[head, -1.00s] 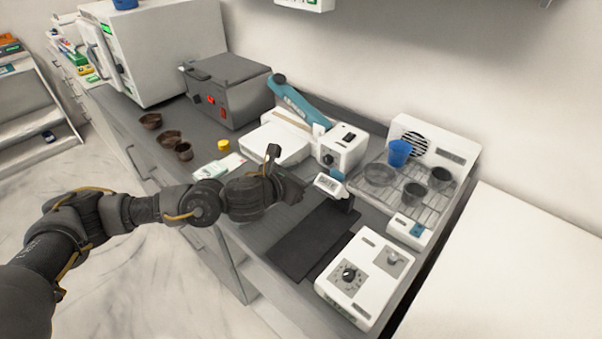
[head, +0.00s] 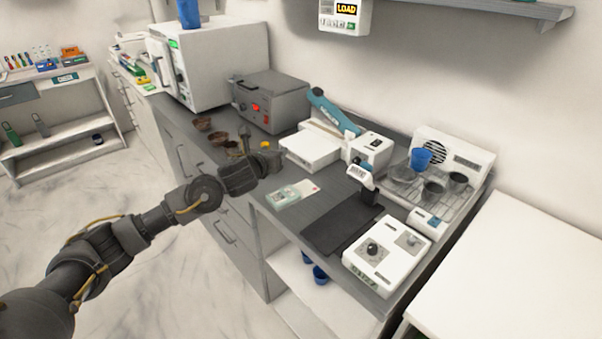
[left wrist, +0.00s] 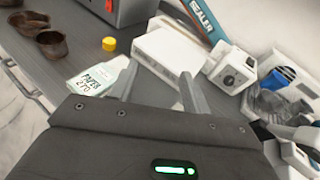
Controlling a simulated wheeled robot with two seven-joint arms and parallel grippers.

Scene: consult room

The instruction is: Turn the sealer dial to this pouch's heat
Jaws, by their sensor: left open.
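The sealer (head: 311,148) is white with a teal arm (head: 332,111) and stands at the back of the counter. Its white control box (head: 372,147) has a dark dial, which shows in the left wrist view (left wrist: 229,80). The pouch (head: 290,194) lies flat on the counter, left of the black mat. Its label reads "PAPER 270" in the left wrist view (left wrist: 97,82). My left gripper (head: 259,152) is open and empty, left of the sealer and above the counter. Its fingers (left wrist: 158,88) are apart in the left wrist view. My right gripper is not in view.
A white box with a black knob (head: 372,249) stands at the front right, beside the black mat (head: 335,229). A scanner on a stand (head: 362,178) rises behind the mat. Brown bowls (head: 202,124) and a yellow cap (head: 265,144) are near my gripper.

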